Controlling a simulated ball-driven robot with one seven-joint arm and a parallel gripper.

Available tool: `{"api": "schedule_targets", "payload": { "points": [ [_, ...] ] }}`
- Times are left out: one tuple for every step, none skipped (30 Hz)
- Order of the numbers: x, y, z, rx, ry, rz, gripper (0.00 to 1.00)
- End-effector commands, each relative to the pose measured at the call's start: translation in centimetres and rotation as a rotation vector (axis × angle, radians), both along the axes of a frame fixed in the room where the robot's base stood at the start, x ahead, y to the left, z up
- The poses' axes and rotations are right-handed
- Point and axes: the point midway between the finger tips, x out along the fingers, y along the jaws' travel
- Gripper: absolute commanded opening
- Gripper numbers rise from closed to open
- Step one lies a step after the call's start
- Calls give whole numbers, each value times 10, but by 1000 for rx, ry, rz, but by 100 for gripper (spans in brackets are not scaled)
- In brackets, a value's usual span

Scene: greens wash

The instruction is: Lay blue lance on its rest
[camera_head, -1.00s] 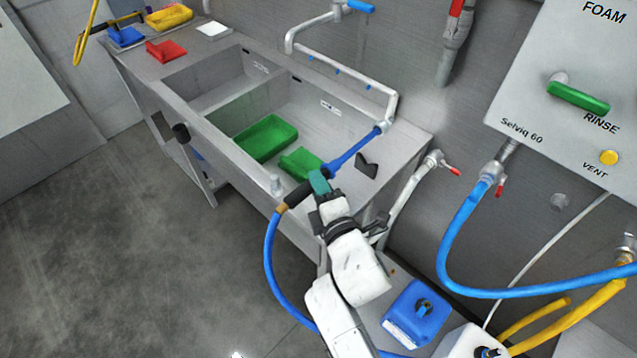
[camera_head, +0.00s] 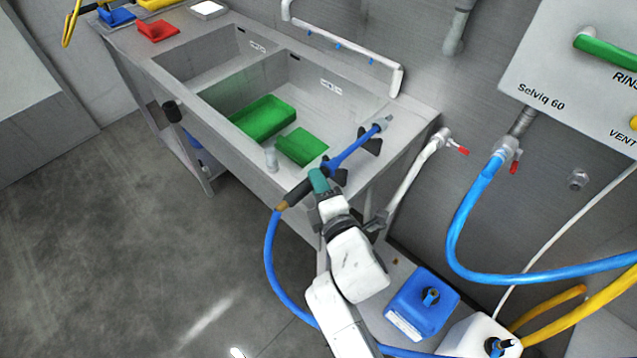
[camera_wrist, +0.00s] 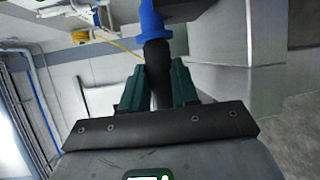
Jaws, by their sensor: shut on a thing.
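The blue lance (camera_head: 352,150) extends up and right from my gripper, with a grey nozzle at its far end over the sink unit's right ledge. My gripper (camera_head: 318,182) has teal fingers shut on the lance's black grip (camera_head: 297,193). In the wrist view, the gripper (camera_wrist: 157,92) has the black grip (camera_wrist: 157,65) between its fingers, with the blue collar beyond. The rest is a pair of black brackets (camera_head: 371,146) on the right ledge. The lance lines up over both; I cannot tell whether it touches them. The nearer bracket (camera_head: 341,178) is partly hidden.
A blue hose (camera_head: 269,262) hangs from the lance toward the floor. Two green trays (camera_head: 264,118) lie in the sink basin. A tap with a red handle (camera_head: 441,140) is right of the ledge. A blue canister (camera_head: 420,305) stands at lower right.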

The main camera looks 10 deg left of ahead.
Motion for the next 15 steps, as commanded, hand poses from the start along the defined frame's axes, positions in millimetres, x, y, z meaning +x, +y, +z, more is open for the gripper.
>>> {"api": "schedule_targets", "payload": {
  "points": [
    [0, 0, -2, 0, -2, 0, 16],
    [0, 0, -2, 0, -2, 0, 16],
    [0, 0, -2, 0, -2, 0, 16],
    [0, 0, -2, 0, -2, 0, 16],
    [0, 0, -2, 0, -2, 0, 16],
    [0, 0, -2, 0, -2, 0, 16],
    [0, 0, -2, 0, -2, 0, 16],
    [0, 0, -2, 0, -2, 0, 16],
    [0, 0, -2, 0, -2, 0, 16],
    [0, 0, -2, 0, -2, 0, 16],
    [0, 0, -2, 0, -2, 0, 32],
    [0, 0, -2, 0, -2, 0, 36],
    [0, 0, -2, 0, -2, 0, 39],
    [0, 0, -2, 0, -2, 0, 42],
    [0, 0, -2, 0, -2, 0, 46]
  ]
}}
